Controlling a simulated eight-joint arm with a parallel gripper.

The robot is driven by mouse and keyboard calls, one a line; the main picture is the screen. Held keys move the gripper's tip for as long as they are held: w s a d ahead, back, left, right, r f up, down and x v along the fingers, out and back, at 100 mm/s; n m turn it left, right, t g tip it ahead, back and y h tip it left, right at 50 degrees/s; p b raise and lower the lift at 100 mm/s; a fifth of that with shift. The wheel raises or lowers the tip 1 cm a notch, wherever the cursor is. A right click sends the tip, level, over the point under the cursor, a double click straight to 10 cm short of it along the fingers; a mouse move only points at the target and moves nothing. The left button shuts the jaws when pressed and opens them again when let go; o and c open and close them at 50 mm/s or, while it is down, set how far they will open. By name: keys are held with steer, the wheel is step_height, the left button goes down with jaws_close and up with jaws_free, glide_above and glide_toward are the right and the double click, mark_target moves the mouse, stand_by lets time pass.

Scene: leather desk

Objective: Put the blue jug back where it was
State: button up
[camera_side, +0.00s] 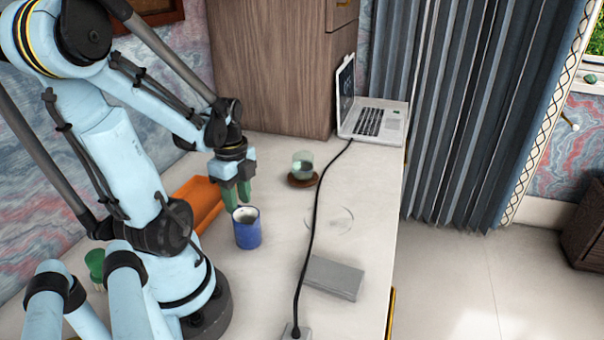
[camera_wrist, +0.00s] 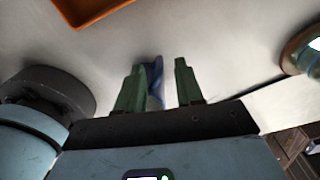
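The blue jug (camera_side: 248,232) stands upright on the pale desk, its pale inside showing at the top. My gripper (camera_side: 238,203) points down with green fingers just behind the jug's rim in the side view. In the wrist view the two fingers (camera_wrist: 158,80) are apart. Part of the blue jug (camera_wrist: 155,78) shows there beside the left finger, which hides some of it. I cannot tell whether a finger touches it. A faint clear ring (camera_side: 330,220) lies on the desk to the right of the jug.
An orange tray (camera_side: 197,202) lies left of the jug. A glass (camera_side: 303,163) stands on a brown coaster (camera_side: 303,181) behind it. A black cable (camera_side: 313,215) runs from the laptop (camera_side: 370,118) to the front. A grey flat box (camera_side: 333,278) lies front right.

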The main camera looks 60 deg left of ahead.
step_height(320, 180, up, 9)
steer(key=w+d+n+t, duration=0.7)
steer(key=w+d+n, duration=0.4)
steer(key=d, duration=0.6)
steer(key=shift+w+d+f, duration=0.25)
steer(key=shift+w+d, duration=0.05)
steer(key=shift+w, duration=0.95)
